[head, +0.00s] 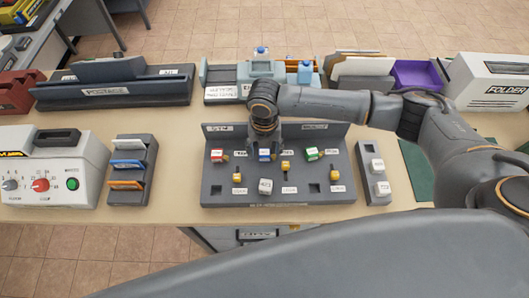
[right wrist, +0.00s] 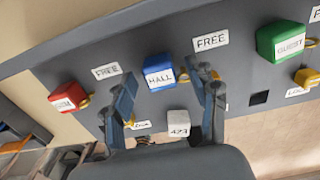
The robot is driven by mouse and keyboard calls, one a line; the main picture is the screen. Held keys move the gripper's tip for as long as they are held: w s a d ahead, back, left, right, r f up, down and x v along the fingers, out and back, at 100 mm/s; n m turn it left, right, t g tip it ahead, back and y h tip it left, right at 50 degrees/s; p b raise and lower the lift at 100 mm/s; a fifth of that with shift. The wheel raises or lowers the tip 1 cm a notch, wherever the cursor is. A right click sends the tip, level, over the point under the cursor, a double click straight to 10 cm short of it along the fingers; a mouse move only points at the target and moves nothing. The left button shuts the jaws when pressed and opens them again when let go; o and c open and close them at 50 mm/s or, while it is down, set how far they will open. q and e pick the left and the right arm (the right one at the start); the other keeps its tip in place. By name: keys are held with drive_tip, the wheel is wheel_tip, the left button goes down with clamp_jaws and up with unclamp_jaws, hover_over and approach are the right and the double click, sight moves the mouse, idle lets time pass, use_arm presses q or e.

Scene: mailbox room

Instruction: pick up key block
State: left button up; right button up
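A dark grey key board (head: 222,190) lies on the table, with a red key block (head: 217,156), a blue key block (head: 264,155) and a green key block (head: 311,154) in its upper row. In the right wrist view the blue block (right wrist: 160,73) is labelled HALL, and the green block (right wrist: 284,41) GUEST. The red block (right wrist: 69,96) has an unclear label. My right gripper (right wrist: 168,82) is open, its fingers apart on either side of the blue block, with no clear contact. In the head view it hangs over that block. My left gripper is not in view.
A white block (head: 265,186) and yellow key parts sit in the board's lower row. A control box (head: 60,165) stands farther left.

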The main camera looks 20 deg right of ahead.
drive_tip(key=c, duration=1)
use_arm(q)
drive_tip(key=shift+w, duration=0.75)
use_arm(e)
drive_tip(key=shift+c, duration=0.2)
